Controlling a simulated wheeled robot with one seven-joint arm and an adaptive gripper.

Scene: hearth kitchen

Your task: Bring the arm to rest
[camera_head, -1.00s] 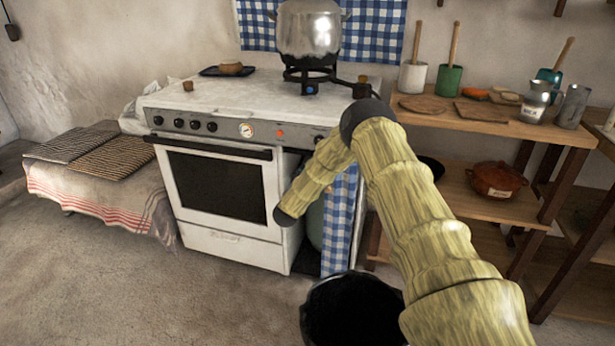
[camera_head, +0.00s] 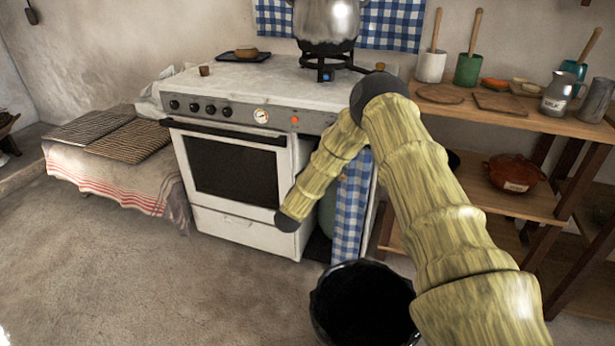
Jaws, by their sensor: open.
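My bamboo-textured arm (camera_head: 425,190) rises from the lower right to a dark joint in front of the stove's right end. From there a shorter link (camera_head: 322,180) slopes down and left to a dark rounded end near the oven's lower right. My gripper does not show, so I cannot see its fingers or anything near them.
A white stove (camera_head: 235,180) stands behind the arm, with a metal pot (camera_head: 326,18) on a burner. A black bucket (camera_head: 330,322) is on the floor below the arm. Wooden shelves (camera_head: 505,122) with jugs stand right. Floor at left is clear; a cloth-covered bench (camera_head: 110,185) stands beyond.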

